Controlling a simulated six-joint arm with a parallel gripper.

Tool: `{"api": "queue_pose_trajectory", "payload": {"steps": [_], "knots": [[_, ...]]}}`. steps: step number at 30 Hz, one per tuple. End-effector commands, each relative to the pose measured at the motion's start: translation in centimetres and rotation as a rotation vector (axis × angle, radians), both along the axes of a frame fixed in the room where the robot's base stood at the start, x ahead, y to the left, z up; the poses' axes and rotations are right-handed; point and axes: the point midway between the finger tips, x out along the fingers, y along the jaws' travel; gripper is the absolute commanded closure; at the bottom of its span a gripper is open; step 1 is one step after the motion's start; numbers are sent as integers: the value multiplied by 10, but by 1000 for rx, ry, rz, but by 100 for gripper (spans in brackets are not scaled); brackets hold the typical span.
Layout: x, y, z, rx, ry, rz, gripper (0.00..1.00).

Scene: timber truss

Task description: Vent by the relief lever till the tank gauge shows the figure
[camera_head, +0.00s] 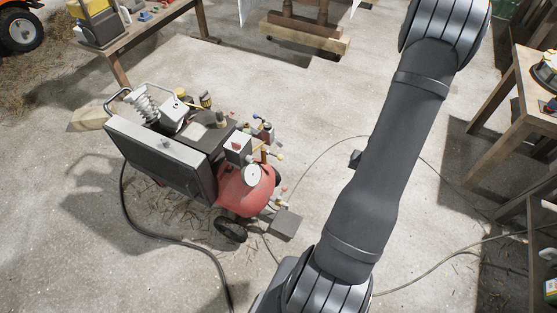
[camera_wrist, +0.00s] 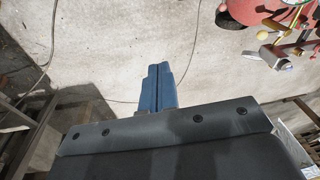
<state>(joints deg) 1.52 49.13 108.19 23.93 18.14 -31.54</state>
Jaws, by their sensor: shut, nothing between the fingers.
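The red tank (camera_head: 245,187) of a wheeled compressor stands on the concrete floor, left of my arm in the head view. A round white gauge (camera_head: 252,174) sits at its near end; its reading is too small to tell. Several small valves and levers with yellow and red ends (camera_head: 275,155) stick out beside it. I cannot tell which is the relief lever. In the wrist view, the tank (camera_wrist: 250,10) and brass fittings with a red-tipped lever (camera_wrist: 272,24) show at the upper right. My gripper (camera_wrist: 158,70) is shut and empty, apart from the fittings. The head view does not show my gripper.
A grey box-like panel (camera_head: 160,160) and the motor parts fill the compressor's left side. A black hose (camera_head: 150,228) and thin cables lie on the floor. Wooden tables stand at the upper left (camera_head: 140,35) and right (camera_head: 515,90). Open floor lies around the compressor.

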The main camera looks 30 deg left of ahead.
Motion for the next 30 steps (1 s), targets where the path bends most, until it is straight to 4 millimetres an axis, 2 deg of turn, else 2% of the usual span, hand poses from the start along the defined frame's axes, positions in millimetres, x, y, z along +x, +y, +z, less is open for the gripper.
{"api": "queue_pose_trajectory", "payload": {"steps": [1, 3, 8, 14, 17, 21, 24, 27, 30], "knots": [[5, 11, -14, -41, -37, 101, 100], [13, 25, -30, -100, -103, 249, 100], [31, 65, -62, -217, -266, 591, 100], [39, 135, -94, -327, -494, 1017, 100], [34, 175, -107, -367, -621, 1221, 100], [17, 228, -121, -405, -800, 1465, 100], [3, 258, -127, -418, -910, 1591, 100], [-9, 278, -131, -426, -992, 1676, 100], [-16, 290, -132, -429, -1042, 1723, 100]]}}
